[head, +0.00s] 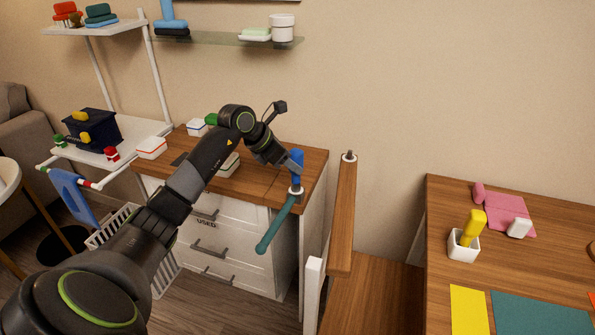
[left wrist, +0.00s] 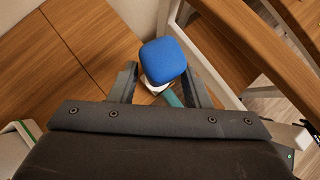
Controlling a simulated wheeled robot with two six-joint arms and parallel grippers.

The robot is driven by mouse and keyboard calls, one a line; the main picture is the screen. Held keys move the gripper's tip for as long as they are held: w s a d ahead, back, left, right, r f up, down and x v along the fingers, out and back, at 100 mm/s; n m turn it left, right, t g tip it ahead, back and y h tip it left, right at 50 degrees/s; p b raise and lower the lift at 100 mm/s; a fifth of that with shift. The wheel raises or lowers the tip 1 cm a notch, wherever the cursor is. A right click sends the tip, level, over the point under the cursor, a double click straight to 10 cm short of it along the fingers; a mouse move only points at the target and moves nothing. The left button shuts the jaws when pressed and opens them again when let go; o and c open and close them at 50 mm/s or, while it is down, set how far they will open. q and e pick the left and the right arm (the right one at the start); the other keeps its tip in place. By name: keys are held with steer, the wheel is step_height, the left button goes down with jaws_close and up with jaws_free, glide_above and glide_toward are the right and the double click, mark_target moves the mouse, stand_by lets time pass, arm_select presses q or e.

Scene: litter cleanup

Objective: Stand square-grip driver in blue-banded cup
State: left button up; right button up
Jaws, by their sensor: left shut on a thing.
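My left gripper (head: 287,168) is shut on a blue square-grip driver (head: 297,160), near the counter's right front corner. In the left wrist view, the squarish blue grip end (left wrist: 163,60) shows between the fingers. A white collar and a teal rod (head: 277,225) show below the grip; the rod slants down in front of the drawers. I cannot tell if the rod is part of the driver. A small white container with a blue band (head: 197,128) stands at the counter's back left, apart from the gripper. My right gripper is out of view.
A red-banded white container (head: 152,147) and a green-banded one (head: 229,165) stand along the wooden counter (head: 255,188). A wooden post (head: 343,215) rises right of the counter. The right table (head: 565,215) holds a white cup (head: 463,250) with a yellow object standing in it.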

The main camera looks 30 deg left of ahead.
mark_target(295, 150)
arm_select(q)
steer(key=shift+r+p, duration=1.2)
steer(key=shift+r, duration=1.3)
